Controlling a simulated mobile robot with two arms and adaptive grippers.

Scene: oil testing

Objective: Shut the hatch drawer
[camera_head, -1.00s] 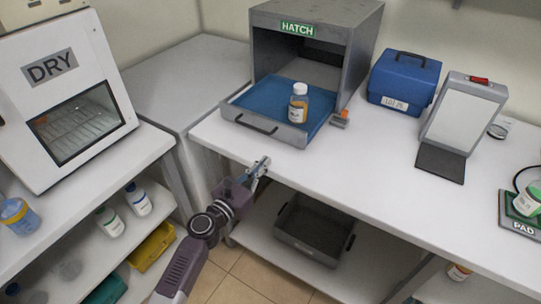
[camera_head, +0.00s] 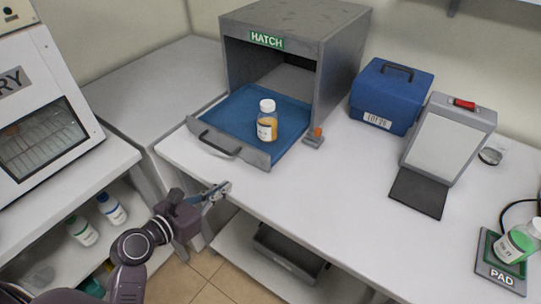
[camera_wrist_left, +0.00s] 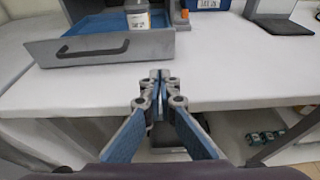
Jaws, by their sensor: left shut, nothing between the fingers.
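The hatch (camera_head: 295,45) is a grey box with a green HATCH label. Its drawer (camera_head: 254,156) is pulled out toward the front, with a blue floor and a dark handle (camera_head: 220,143) on its front panel. A bottle (camera_head: 267,122) with orange-brown contents and a white cap stands upright in the drawer. My left gripper (camera_head: 224,187) is shut and empty, below and in front of the drawer front, apart from it. In the left wrist view its fingertips (camera_wrist_left: 159,74) point toward the table edge, right of the handle (camera_wrist_left: 92,49). My right gripper is not in view.
A small grey item with an orange part (camera_head: 315,137) sits right of the drawer. A blue case (camera_head: 389,97), a grey stand (camera_head: 446,137) and a pad with a green bottle (camera_head: 499,268) are farther right. A dark bin (camera_head: 288,254) is on the lower shelf.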

